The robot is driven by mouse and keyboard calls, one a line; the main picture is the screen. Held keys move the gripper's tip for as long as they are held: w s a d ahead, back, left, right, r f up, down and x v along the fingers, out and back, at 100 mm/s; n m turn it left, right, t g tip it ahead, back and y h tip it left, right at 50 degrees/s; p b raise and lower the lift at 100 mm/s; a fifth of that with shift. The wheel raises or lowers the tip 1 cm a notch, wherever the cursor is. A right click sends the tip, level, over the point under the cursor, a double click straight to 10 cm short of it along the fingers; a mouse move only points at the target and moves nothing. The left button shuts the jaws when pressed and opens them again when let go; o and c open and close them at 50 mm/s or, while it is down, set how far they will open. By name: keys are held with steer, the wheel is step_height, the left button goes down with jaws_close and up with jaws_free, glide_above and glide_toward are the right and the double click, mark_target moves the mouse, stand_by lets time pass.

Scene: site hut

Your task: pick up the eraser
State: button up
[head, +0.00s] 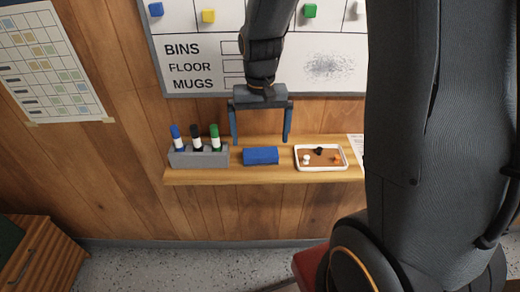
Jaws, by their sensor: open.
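The eraser (261,156) is a blue block lying on the wooden shelf below the whiteboard, between a grey marker holder and a small white-rimmed tray. My gripper (260,140) points down with its two fingers spread wide. It is open and empty. In the head view its fingertips show just above the eraser, one to the left of it and one to the right. I cannot tell from this one view how far the fingertips are from the eraser in depth.
The marker holder (198,157) holds a blue, a black and a green marker upright. The tray (321,168) holds a few small items. The whiteboard (190,70) with coloured magnets is behind my arm. A paper chart (45,65) hangs at left. The shelf (220,177) has a bare front strip.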

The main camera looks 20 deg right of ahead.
mark_target(261, 152)
step_height(261, 152, down, 2)
steer(key=shift+s+a+f+p, duration=0.1)
steer(key=shift+s+a+p, duration=0.05)
steer(key=shift+p, duration=0.2)
steer(key=f, duration=0.1)
steer(key=f+p, duration=0.1)
steer(key=f, duration=0.1)
steer(key=shift+s, duration=0.2)
steer(key=shift+w+f+p, duration=0.1)
steer(key=shift+f+p, duration=0.2)
steer(key=shift+f, duration=0.4)
steer(key=c, duration=1)
steer(key=shift+c, duration=0.2)
steer(key=shift+r, duration=0.1)
steer(key=shift+r+b, duration=1.25)
steer(key=shift+r, duration=3.75)
